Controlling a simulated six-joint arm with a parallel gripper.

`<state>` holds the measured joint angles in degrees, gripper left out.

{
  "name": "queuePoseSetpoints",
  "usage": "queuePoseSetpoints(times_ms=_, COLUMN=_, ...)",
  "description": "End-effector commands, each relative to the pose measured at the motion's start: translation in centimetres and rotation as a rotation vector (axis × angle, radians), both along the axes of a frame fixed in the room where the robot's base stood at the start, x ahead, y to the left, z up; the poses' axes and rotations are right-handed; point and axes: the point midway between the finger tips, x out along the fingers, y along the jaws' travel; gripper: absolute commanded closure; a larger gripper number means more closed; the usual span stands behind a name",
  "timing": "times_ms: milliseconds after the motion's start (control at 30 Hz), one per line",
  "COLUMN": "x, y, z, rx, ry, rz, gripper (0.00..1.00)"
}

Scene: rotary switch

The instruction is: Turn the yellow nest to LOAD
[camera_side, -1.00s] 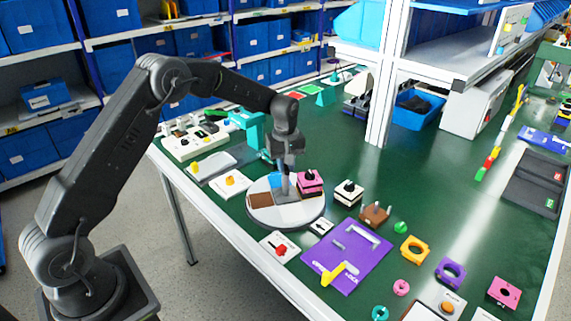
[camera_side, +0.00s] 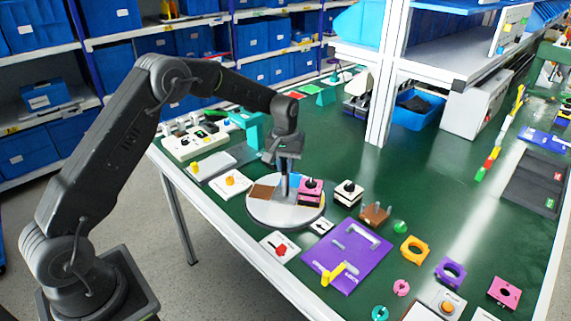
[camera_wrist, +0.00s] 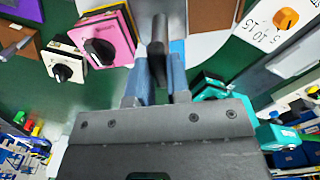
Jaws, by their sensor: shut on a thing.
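A round pale turntable (camera_side: 284,214) stands on the green bench, also partly in view from the wrist (camera_wrist: 205,45). My gripper (camera_wrist: 158,75) points down over the turntable. Its two fingers are shut on a dark upright post (camera_wrist: 158,38) near the middle of the disc. The fingertips are partly hidden.
A white block with a black knob (camera_side: 348,193) and a brown pegged block (camera_side: 375,213) stand right of the disc. A purple plate with a yellow lever (camera_side: 350,250) and a red-knob plate (camera_side: 279,247) lie in front. A yellow-knob plate (camera_side: 231,183) is left.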

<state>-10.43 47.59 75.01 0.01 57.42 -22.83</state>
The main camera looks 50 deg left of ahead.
Motion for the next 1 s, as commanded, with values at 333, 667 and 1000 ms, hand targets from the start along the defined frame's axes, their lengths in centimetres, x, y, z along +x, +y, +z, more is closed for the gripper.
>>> queuePoseSetpoints(times_ms=333, x=0.04, y=-0.01, z=0.12, rx=0.000, ry=-0.001, rz=-0.172, gripper=1.00)
queuePoseSetpoints(times_ms=667, x=0.04, y=-0.01, z=0.13, rx=0.000, ry=-0.001, rz=-0.337, gripper=1.00)
queuePoseSetpoints(times_ms=1000, x=0.04, y=-0.01, z=0.14, rx=0.000, ry=-0.002, rz=-0.486, gripper=1.00)
